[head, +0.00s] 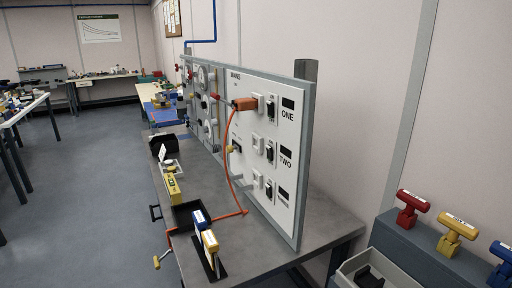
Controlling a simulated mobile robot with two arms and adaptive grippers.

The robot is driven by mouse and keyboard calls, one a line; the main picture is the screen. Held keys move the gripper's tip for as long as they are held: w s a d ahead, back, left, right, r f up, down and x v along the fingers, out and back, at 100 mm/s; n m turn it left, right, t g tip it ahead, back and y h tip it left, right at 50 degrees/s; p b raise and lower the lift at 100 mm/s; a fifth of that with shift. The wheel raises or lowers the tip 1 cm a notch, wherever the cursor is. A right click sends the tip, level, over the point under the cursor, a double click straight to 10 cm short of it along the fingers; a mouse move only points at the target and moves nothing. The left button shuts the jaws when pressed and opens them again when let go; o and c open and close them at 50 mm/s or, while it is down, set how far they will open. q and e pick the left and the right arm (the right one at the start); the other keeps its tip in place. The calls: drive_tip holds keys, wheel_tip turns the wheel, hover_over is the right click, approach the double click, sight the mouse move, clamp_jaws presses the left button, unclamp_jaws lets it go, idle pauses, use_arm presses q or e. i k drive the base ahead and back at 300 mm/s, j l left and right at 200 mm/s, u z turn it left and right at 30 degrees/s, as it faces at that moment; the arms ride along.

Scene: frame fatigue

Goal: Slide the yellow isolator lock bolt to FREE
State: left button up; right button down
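A small yellow knob (231,149) sits on the left part of the white panel (262,205), level with the row marked TWO. It may be the isolator lock bolt, but it is too small to tell, and no FREE marking can be read. A yellow T-handled piece (456,229) stands on a grey block at the right, between a red one (412,203) and a blue one (502,262); their labels are unreadable. Neither of my grippers is in view.
The panel stands on a grey bench (312,236). An orange cable (228,165) hangs from an orange plug (244,104) down to the bench. A black holder with blue and yellow pieces (208,243) stands at the front edge.

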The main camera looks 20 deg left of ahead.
sight(229, 149)
drive_tip(key=i+j+z, duration=0.1)
drive_tip(key=j, duration=0.55)
drive_tip(key=i+j+z, duration=0.15)
drive_tip(key=j, duration=0.5)
